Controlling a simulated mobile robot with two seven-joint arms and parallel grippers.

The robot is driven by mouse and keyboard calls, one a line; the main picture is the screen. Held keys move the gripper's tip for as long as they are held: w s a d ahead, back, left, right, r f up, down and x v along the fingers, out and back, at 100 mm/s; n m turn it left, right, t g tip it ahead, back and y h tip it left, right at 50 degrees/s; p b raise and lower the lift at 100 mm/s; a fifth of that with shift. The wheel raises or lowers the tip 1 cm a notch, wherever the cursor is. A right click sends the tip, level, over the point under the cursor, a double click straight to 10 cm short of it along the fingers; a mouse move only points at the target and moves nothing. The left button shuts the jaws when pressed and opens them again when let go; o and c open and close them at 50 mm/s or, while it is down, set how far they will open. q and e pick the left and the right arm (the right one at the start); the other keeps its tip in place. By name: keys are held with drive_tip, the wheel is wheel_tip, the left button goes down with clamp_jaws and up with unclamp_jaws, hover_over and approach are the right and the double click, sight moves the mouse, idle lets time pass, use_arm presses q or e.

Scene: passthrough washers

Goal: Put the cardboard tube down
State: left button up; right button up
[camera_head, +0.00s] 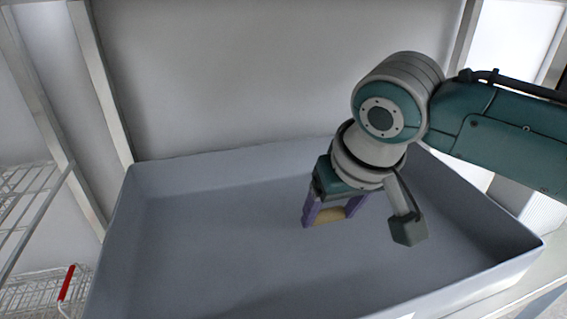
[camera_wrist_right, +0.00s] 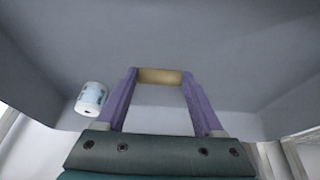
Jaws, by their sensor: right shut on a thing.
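My right gripper (camera_head: 331,217) reaches down inside a large grey-blue bin (camera_head: 128,240), right of its middle. Its two purple fingers are shut on the tan cardboard tube (camera_head: 328,214), which lies crosswise between the fingertips. The tube also shows in the right wrist view (camera_wrist_right: 160,76), gripped at both ends. I cannot tell whether the tube touches the bin's floor or hangs just above it. My left gripper is not in view.
A white roll with blue print (camera_wrist_right: 91,98) shows left of the fingers in the right wrist view. The bin floor left of my gripper is clear in the head view.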

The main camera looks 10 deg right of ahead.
drive_tip(key=shift+f, duration=0.6)
drive_tip(key=o, duration=1.3)
